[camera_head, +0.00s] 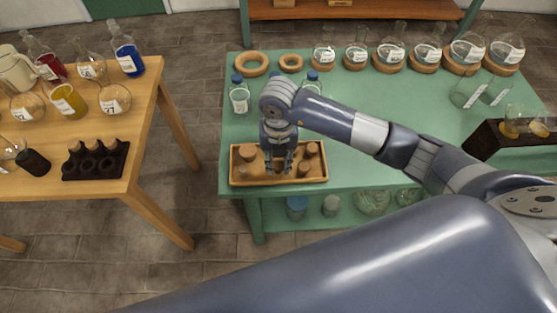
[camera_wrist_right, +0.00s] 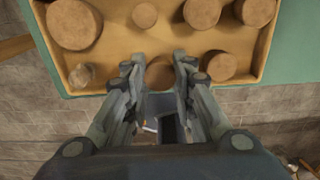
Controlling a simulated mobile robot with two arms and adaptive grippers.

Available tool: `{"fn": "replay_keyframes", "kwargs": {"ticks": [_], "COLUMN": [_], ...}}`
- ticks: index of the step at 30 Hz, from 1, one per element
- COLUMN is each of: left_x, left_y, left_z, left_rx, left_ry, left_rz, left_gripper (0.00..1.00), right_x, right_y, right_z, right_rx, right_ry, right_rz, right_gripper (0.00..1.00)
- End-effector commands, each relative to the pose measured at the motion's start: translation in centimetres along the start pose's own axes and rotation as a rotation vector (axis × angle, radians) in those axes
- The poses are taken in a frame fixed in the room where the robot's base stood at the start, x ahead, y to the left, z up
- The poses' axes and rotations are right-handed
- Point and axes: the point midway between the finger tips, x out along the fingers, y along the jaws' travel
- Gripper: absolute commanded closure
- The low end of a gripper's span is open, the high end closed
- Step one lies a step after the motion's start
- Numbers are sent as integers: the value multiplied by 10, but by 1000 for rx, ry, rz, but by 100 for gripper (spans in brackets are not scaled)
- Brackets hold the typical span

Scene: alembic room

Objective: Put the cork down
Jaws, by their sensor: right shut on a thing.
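My right gripper (camera_head: 279,163) points down over a shallow wooden tray (camera_head: 238,181) near the front edge of the green table. It is shut on a cork (camera_wrist_right: 160,75), which shows between the fingertips in the right wrist view; the gripper (camera_wrist_right: 158,70) partly hides it. Whether this cork touches the tray floor I cannot tell. Several other corks lie in the tray, among them a large one (camera_wrist_right: 74,24) in a corner and one (camera_wrist_right: 222,66) just right of the fingers. My left gripper is not in view.
Round flasks on cork rings line the back of the green table (camera_head: 365,172), with two empty rings (camera_head: 251,63) at the back left. Small blue-capped bottles (camera_head: 239,98) stand behind the tray. A wooden table (camera_head: 135,150) with flasks and a black rack (camera_head: 95,160) is at left.

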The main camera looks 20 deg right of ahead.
Motion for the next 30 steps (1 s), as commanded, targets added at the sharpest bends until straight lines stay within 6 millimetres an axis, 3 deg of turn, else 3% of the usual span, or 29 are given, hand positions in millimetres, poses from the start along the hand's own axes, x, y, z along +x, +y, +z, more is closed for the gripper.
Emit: {"fn": "replay_keyframes", "kwargs": {"ticks": [3, 13, 14, 16, 30], "left_x": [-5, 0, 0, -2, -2], "left_y": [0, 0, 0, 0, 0], "left_z": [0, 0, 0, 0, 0], "left_rx": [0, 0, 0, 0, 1], "left_ry": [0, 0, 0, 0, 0], "left_rz": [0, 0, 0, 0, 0], "left_gripper": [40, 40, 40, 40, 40], "right_x": [11, 16, 16, 15, 6], "right_y": [0, 0, 0, 0, 0], "right_z": [0, 0, 0, 0, 1], "right_rx": [1, 0, 0, 0, 0], "right_ry": [1, -1, -1, -1, -3], "right_rz": [0, 0, 0, 0, 3], "right_gripper": [100, 100, 74, 58, 56]}}
